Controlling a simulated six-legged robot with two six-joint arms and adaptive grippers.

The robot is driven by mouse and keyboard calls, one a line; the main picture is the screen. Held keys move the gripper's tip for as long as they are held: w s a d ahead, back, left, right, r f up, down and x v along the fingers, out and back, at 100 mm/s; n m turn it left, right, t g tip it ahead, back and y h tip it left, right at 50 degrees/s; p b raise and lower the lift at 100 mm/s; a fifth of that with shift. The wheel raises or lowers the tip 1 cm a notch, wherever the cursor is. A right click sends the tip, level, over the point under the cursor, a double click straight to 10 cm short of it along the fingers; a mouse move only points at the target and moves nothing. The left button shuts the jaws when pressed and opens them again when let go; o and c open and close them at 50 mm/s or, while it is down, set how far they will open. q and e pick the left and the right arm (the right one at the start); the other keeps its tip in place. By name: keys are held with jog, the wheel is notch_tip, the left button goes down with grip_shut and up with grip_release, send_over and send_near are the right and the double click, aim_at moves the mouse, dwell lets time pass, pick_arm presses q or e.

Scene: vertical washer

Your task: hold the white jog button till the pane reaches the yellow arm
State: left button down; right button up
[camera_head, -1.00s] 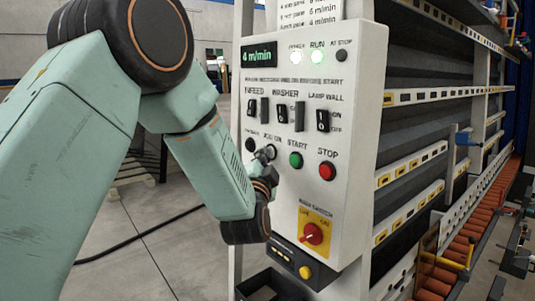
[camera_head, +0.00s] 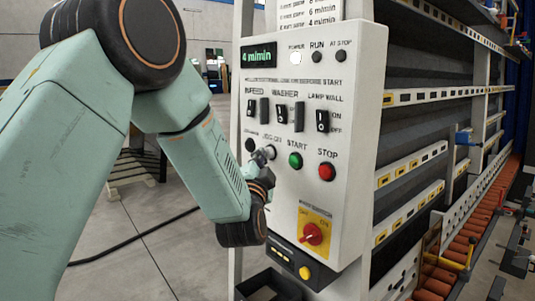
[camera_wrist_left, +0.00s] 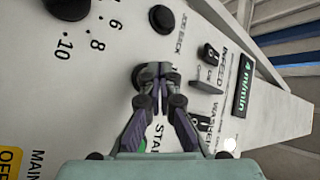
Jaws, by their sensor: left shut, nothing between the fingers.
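The white jog button (camera_head: 271,151) is on the front of the control panel (camera_head: 345,150), left of the green start button (camera_head: 295,160). My left gripper (camera_head: 261,156) is shut and empty, its fingertips right at the jog button. In the left wrist view the closed fingertips (camera_wrist_left: 155,75) cover most of the button; I cannot tell whether they touch it. The RUN lamp (camera_head: 317,57) is dark, while the POWER lamp (camera_head: 295,57) is lit. A yellow arm (camera_head: 452,262) stands by the orange rollers at the right. I cannot make out the pane. My right gripper is not in view.
The red stop button (camera_head: 327,171) and the red main switch (camera_head: 312,234) are close to the right and below. Black rocker switches (camera_head: 281,114) sit above. The washer rails and orange rollers (camera_head: 478,232) run off to the right.

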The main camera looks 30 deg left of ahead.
pick_arm(q)
jog(key=shift+s+a, duration=0.2)
jog(key=shift+s, duration=0.35)
jog(key=shift+s+a+p, duration=0.25)
jog(key=shift+s+a, duration=0.05)
jog(key=shift+s, duration=0.45)
jog(key=shift+s+a+p, duration=0.25)
jog(key=shift+s+a, duration=0.1)
jog(key=shift+s, duration=0.4)
jog(key=shift+s+a+p, duration=0.25)
jog(key=shift+s+a, duration=0.05)
jog(key=shift+s, duration=0.45)
